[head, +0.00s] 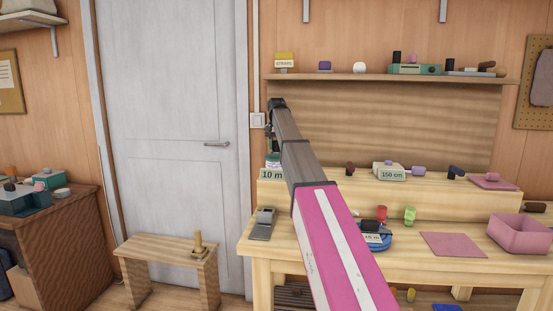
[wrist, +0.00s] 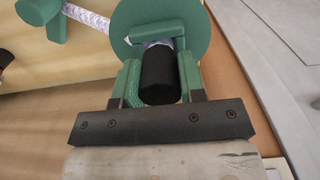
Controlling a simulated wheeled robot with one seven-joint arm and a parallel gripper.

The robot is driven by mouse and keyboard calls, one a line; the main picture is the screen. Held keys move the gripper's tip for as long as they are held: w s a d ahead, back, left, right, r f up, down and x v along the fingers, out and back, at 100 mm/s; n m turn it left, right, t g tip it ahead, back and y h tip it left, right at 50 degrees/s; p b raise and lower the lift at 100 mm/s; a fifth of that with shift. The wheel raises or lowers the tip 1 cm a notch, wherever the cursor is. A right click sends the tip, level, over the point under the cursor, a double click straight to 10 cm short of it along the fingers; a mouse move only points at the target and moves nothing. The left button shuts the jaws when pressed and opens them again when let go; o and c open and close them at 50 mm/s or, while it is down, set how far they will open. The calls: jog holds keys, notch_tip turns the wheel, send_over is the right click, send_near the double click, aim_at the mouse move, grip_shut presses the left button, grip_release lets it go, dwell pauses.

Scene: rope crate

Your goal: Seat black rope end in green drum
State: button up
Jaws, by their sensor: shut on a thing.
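The black rope end (wrist: 160,78) is a short dark cylinder in the wrist view. My gripper (wrist: 160,68) is shut on it, with a green jaw on either side. A pale braided rope piece shows just beyond it. The green drum (wrist: 200,28) shows as a round disc right behind the black end, with a green bar across its face. I cannot tell whether the end is inside the drum or only in front of it. In the head view my gripper (head: 272,140) points down above the left end of the bench's raised step, and the arm partly hides this spot.
A green cylinder (wrist: 40,10) with pale rope shows at the wrist view's upper left. The bench step holds a "10 m" label (head: 271,174) and a "150 cm" box (head: 389,172). A grey tool (head: 262,224) and a pink tray (head: 520,234) stand on the bench. A shelf (head: 385,78) hangs above.

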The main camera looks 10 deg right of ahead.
jog(key=o, duration=1.1)
notch_tip(320, 180, up, 6)
jog(key=shift+r, duration=0.7)
